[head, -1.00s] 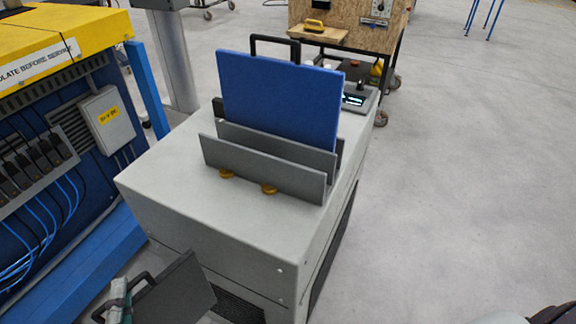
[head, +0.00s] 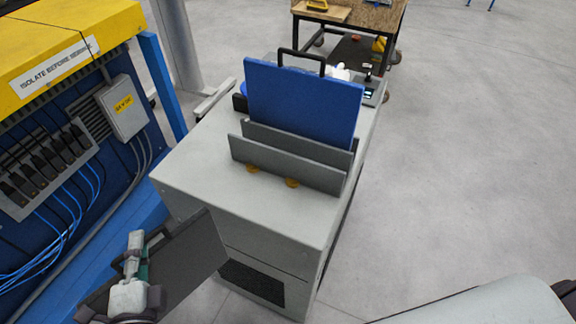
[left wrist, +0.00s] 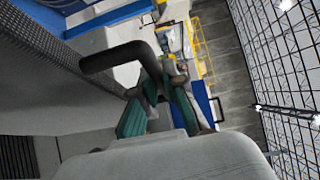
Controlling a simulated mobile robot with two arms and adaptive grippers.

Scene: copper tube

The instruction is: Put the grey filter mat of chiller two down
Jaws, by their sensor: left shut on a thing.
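The grey filter mat (head: 190,262) is a dark grey flat panel, held tilted in front of the light grey chiller cabinet (head: 262,220), at the lower left of the head view. My left gripper (head: 142,268) is shut on the mat's black handle. In the left wrist view the handle (left wrist: 108,58) runs in between the green-padded fingers (left wrist: 158,100), and the mat's face (left wrist: 50,75) fills the left side. The mat's lower edge appears clear of the floor, and it partly covers the cabinet's front. My right gripper is not in view.
A blue mat (head: 300,105) with a black handle stands upright in a grey rack (head: 285,165) on the cabinet top. A blue and yellow electrical cabinet (head: 60,70) stands close on the left. The floor (head: 480,170) to the right is open. A wooden cart (head: 365,20) stands behind.

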